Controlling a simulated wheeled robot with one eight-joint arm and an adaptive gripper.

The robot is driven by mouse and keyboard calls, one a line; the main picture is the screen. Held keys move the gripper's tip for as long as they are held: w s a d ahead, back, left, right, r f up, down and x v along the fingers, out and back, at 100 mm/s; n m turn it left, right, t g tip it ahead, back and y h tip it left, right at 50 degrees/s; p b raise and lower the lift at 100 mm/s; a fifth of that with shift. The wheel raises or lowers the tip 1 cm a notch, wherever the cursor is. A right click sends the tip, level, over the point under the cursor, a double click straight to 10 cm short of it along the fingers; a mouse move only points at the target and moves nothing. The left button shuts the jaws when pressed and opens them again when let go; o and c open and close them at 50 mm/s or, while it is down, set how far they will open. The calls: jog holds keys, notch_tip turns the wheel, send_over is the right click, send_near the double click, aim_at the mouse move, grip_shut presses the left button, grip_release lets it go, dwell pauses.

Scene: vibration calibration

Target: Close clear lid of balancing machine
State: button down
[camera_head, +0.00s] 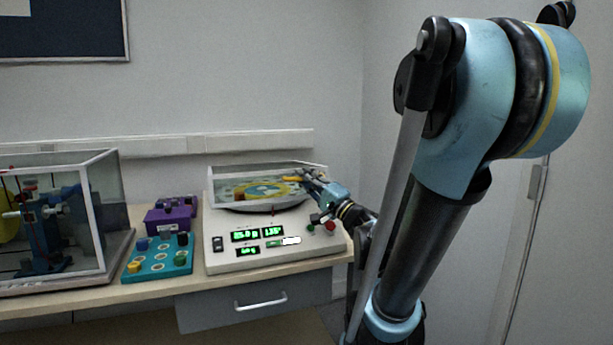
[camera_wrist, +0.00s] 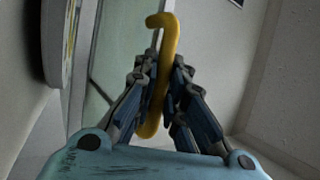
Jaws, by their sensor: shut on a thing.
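The balancing machine (camera_head: 221,258) is a white unit with green displays on the table. Its clear lid (camera_head: 222,186) has a pale rim and lies over the round turntable at the machine's back, low and close above it. I cannot tell whether its edge touches the machine. A yellow handle (camera_head: 291,179) sits at the lid; it also shows in the wrist view (camera_wrist: 160,75), upright with a hooked top. My gripper (camera_head: 306,178) reaches in from the right. In the wrist view my gripper (camera_wrist: 161,80) has its fingers closed around the handle from both sides.
A teal block with knobs (camera_head: 158,262) and a purple block (camera_head: 172,215) stand left of the machine. A clear-walled case (camera_head: 103,205) is at the far left. A drawer (camera_head: 262,303) is under the tabletop. Walls stand behind and at right.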

jog(key=shift+s+f, duration=0.1)
jog(key=shift+f, duration=0.25)
dwell(0.4)
jog(key=c, duration=1.9)
grip_release()
jog(key=shift+r, duration=0.1)
jog(key=shift+r, duration=4.8)
